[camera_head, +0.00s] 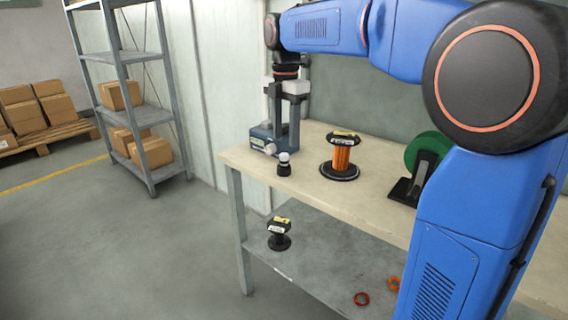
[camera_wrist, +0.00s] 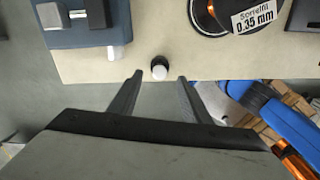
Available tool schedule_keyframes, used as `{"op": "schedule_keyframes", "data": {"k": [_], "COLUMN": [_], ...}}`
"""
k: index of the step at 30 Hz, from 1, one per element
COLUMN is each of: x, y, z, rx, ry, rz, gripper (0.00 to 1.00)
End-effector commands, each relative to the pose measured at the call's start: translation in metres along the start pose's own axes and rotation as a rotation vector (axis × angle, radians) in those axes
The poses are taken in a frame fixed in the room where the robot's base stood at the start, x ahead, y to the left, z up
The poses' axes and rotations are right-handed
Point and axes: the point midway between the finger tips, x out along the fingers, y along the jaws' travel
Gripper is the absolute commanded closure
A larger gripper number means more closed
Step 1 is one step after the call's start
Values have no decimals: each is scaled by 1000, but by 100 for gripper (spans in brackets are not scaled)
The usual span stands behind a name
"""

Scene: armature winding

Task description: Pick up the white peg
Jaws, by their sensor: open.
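The white peg (camera_head: 284,158) has a rounded white top and a black base. It stands upright near the front edge of the bench top, beside the blue-grey device. It also shows in the wrist view (camera_wrist: 159,70), just beyond the fingertips and roughly centred between them. My gripper (camera_wrist: 158,78) is open and empty, with its two dark fingers spread apart and pointing toward the peg.
The blue-grey device (camera_head: 262,141) stands close left of the peg. A copper-wire spool (camera_head: 341,157) and a green spool (camera_head: 425,150) stand to the right on the bench (camera_head: 325,193). The lower shelf holds a black spool (camera_head: 279,236) and red rings (camera_head: 361,299).

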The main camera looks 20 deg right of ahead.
Motion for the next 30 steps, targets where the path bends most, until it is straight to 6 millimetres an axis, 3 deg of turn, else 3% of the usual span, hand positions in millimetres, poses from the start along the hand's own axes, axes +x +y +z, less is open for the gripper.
{"op": "schedule_keyframes", "data": {"k": [10,19,29,30], "x": [26,63,69,69], "y": [0,0,0,0], "z": [-2,-6,-5,-5], "rx": [0,1,1,1], "ry": [0,0,0,0], "rz": [-1,0,1,1], "gripper": [56,56,56,66]}}
